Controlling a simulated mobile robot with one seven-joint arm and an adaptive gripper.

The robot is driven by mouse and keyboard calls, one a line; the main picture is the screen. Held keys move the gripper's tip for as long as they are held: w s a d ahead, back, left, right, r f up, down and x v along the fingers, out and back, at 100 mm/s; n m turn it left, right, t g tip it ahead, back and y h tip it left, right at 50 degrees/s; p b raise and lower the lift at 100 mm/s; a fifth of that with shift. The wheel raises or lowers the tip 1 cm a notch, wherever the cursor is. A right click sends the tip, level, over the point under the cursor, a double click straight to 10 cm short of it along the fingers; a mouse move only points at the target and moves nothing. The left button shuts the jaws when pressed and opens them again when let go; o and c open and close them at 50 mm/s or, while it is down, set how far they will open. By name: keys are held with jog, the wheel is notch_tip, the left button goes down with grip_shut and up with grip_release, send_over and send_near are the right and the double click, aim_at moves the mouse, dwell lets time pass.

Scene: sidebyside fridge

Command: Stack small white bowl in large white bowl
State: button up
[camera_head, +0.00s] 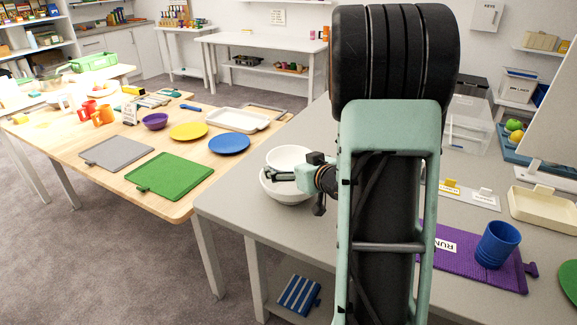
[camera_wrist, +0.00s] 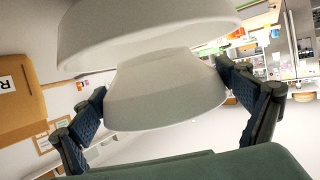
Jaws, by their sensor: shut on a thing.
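The small white bowl (camera_head: 290,156) is upright above the large white bowl (camera_head: 282,194), which stands on the grey table. My gripper (camera_head: 279,176) is at the near side of the small bowl, shut on it. In the wrist view, which looks upside down, the small bowl (camera_wrist: 165,98) lies between the two fingers (camera_wrist: 160,108). The large bowl (camera_wrist: 150,35) fills the top of that view. The small bowl's base overlaps the large bowl's rim there. I cannot tell whether the bowls touch. The large bowl's inside is hidden.
The grey table (camera_head: 236,200) has a near left edge close to the bowls. A purple mat (camera_head: 457,262) with a blue cup (camera_head: 497,245) lies to the right. A wooden table (camera_head: 110,190) with plates and boards stands at left. My arm blocks the middle.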

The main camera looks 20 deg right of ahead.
jog(key=shift+f+b, duration=0.5)
jog(key=shift+b, duration=0.05)
jog(key=shift+f, duration=0.1)
jog(key=o, duration=1)
jog(key=shift+c, duration=0.2)
jog(key=shift+r+p, duration=0.4)
jog(key=shift+r, duration=0.1)
jog(key=p+v, duration=0.1)
jog(key=v, duration=1.1)
jog(key=shift+r+p, duration=0.15)
jog(key=shift+p, duration=0.15)
